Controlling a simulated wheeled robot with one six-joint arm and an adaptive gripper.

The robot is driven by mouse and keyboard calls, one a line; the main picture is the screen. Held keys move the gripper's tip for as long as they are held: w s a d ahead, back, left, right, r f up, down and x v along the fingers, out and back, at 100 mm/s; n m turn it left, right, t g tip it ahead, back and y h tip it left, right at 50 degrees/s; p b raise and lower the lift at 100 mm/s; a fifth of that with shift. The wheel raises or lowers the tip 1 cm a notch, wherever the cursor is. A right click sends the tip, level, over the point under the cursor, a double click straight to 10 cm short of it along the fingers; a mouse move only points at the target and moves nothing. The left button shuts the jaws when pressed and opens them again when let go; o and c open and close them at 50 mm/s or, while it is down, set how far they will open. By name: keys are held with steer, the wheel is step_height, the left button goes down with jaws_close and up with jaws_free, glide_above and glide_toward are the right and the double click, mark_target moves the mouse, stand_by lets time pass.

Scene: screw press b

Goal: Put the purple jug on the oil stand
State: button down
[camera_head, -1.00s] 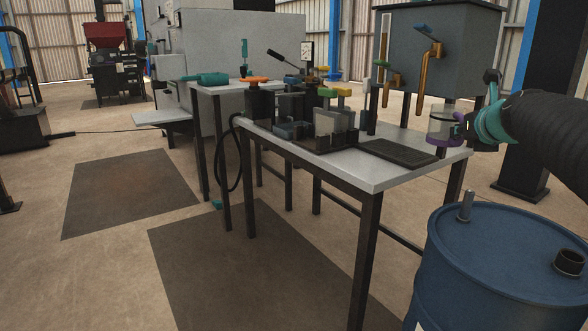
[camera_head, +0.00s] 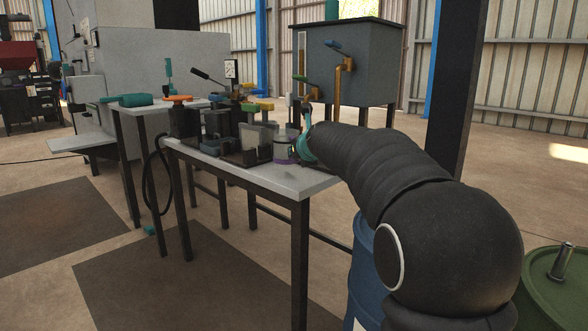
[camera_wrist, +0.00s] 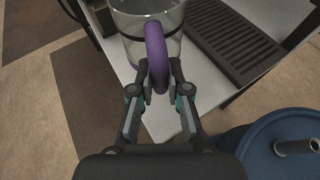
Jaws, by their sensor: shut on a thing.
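The purple jug (camera_head: 283,152) is a clear vessel with a purple base and handle. In the wrist view the jug (camera_wrist: 172,18) is at the top centre, with its purple handle (camera_wrist: 155,45) towards me. My gripper (camera_wrist: 159,72) is shut on that handle; in the head view my gripper (camera_head: 304,143) partly hides the jug. The jug is over the light-topped table (camera_head: 310,184); I cannot tell whether it touches the top. A dark slatted tray (camera_wrist: 235,42) lies on the table, right of the jug. No label shows which piece is the oil stand.
Several dark holders and bottles (camera_head: 215,125) crowd the table left of the jug. A grey tank (camera_head: 375,65) with brass taps stands behind. A blue drum (camera_wrist: 262,155) is at the lower right of the wrist view. A green drum (camera_head: 560,290) is at the far right.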

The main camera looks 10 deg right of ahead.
steer(key=shift+w+a+f, duration=0.25)
steer(key=shift+w+f, duration=0.1)
steer(key=shift+w, duration=0.1)
step_height(320, 180, down, 4)
steer(key=b, duration=0.3)
steer(key=c, duration=1.1)
jaws_free()
steer(key=shift+c, duration=0.2)
steer(key=shift+r, duration=0.1)
